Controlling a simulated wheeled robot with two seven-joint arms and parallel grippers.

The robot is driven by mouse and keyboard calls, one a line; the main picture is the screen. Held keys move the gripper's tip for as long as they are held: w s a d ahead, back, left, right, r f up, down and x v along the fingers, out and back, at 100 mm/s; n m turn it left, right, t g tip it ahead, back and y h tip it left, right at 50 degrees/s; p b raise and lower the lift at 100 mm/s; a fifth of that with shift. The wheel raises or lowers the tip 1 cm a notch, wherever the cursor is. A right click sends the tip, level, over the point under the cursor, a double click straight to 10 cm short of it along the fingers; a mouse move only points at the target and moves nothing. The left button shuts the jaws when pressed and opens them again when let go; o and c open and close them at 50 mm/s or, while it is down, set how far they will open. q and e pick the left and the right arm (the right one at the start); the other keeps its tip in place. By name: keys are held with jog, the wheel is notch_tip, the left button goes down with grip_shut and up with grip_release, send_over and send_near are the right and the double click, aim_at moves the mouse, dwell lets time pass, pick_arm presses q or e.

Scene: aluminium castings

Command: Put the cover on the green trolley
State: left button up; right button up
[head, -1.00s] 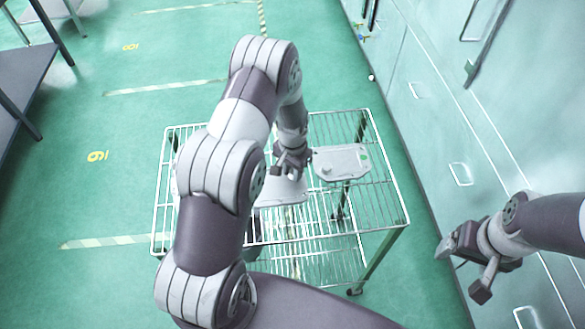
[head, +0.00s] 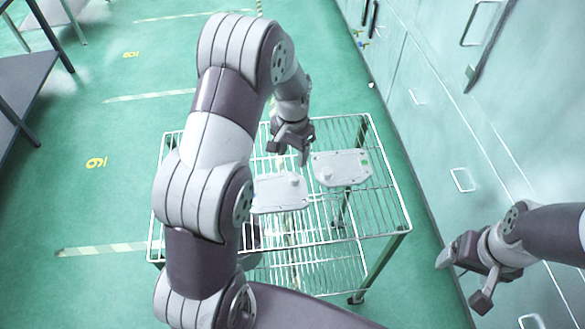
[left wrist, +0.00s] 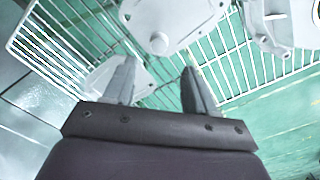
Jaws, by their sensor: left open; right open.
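The trolley (head: 385,215) is a wire rack with two shelves and green legs. A pale grey cover (head: 278,207) lies flat on its top shelf near the middle. A second pale cover (head: 341,168) with a green mark lies beside it on the right. My left gripper (head: 291,152) is open and empty above the far side of the middle cover. In the left wrist view its fingers (left wrist: 159,72) are apart with bare rack between them. That view shows a third pale casting (left wrist: 105,75), partly behind a finger. My right gripper (head: 463,278) is open and empty, right of the trolley.
Pale cabinets (head: 430,125) with handles stand along the right, close to the trolley. A grey table (head: 28,85) stands at the far left. The green floor between is clear. My left arm hides the trolley's left part.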

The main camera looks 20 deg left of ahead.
pick_arm(q)
jog(key=s+d+r+n, duration=0.1)
jog(key=s+d+r, duration=0.1)
jog(key=s, duration=0.6)
jog(key=s+d+r+n+t, duration=0.1)
jog(key=s+d+r, duration=0.2)
jog(key=s, duration=0.6)
notch_tip(320, 180, up, 2)
jog(key=shift+r, duration=0.1)
jog(key=shift+w, duration=0.1)
